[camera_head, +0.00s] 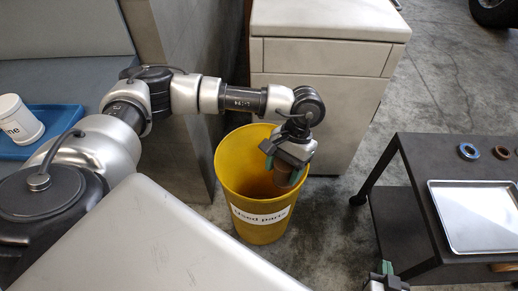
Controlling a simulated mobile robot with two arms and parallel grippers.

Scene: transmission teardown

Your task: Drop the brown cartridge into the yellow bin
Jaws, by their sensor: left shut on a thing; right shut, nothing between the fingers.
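The yellow bin (229,167) stands on the floor in the middle of the view, with a white "Used parts" label on its front. My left gripper (283,175) is over the right part of the bin's opening and points down. It is shut on the brown cartridge (283,172), which is partly hidden by the fingers. I cannot tell whether the cartridge's lower end is below the rim. My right gripper (384,268) shows only in part at the bottom edge, away from the bin, shut and empty.
A white cabinet (325,55) stands just behind the bin. At the right, a dark cart (430,160) holds a metal tray (478,215) and several small rings. A blue tray (62,118) with a white cup (18,120) lies at the left. Open floor lies between bin and cart.

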